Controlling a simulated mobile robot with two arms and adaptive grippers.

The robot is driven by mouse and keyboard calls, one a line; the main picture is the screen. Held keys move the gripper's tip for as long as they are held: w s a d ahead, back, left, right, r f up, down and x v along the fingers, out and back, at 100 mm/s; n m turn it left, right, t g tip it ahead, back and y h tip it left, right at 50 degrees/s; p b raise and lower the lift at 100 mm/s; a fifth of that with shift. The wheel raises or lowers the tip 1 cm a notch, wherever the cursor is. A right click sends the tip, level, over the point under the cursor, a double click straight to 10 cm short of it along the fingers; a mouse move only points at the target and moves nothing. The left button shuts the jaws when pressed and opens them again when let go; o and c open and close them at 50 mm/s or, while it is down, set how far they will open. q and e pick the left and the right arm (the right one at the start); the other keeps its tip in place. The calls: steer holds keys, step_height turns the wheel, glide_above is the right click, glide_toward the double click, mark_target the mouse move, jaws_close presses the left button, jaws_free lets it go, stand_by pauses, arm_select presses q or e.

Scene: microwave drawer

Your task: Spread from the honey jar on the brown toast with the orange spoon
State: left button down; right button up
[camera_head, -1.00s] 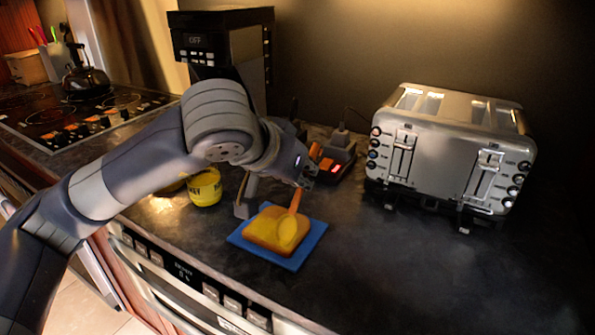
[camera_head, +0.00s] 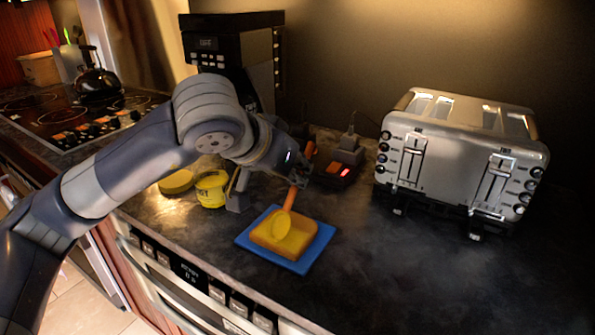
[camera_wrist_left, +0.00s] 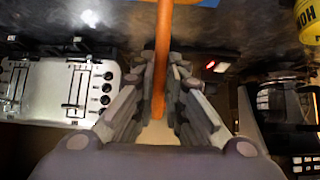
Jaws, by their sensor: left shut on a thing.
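My left gripper (camera_head: 296,177) is shut on the handle of the orange spoon (camera_head: 290,197); the handle also shows between the fingers in the left wrist view (camera_wrist_left: 162,50). The spoon's yellow-coated bowl (camera_head: 281,224) is over the toast, tilted; I cannot tell whether it touches. The toast (camera_head: 296,243) has a yellow top and brown edges and lies on a blue square board (camera_head: 318,247). The yellow honey jar (camera_head: 211,190) stands open to the left of the board, partly beside the gripper. A yellow round lid (camera_head: 176,182) lies left of the jar. My right gripper is not in view.
A silver toaster (camera_head: 455,160) stands to the right on the dark counter (camera_head: 390,270). A black coffee machine (camera_head: 240,55) stands behind my arm, and a dark device with red lights (camera_head: 340,168) is behind the board. A kettle (camera_head: 97,82) sits on the stove at left.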

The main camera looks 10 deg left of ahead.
arm_select(q)
steer(key=shift+w+a+f+b, duration=0.1)
steer(key=shift+w+a+b, duration=0.15)
steer(key=shift+a, duration=0.4)
steer(key=shift+w+a+b, duration=0.1)
steer(key=shift+w+a, duration=0.15)
steer(key=shift+a, duration=0.35)
steer(key=shift+w+d, duration=0.2)
steer(key=shift+w, duration=0.35)
steer(key=shift+w+d, duration=0.2)
steer(key=shift+w, duration=0.3)
steer(key=shift+w+d, duration=0.2)
steer(key=shift+w, duration=0.3)
steer(key=shift+w+d, duration=0.15)
steer(key=shift+w, duration=0.35)
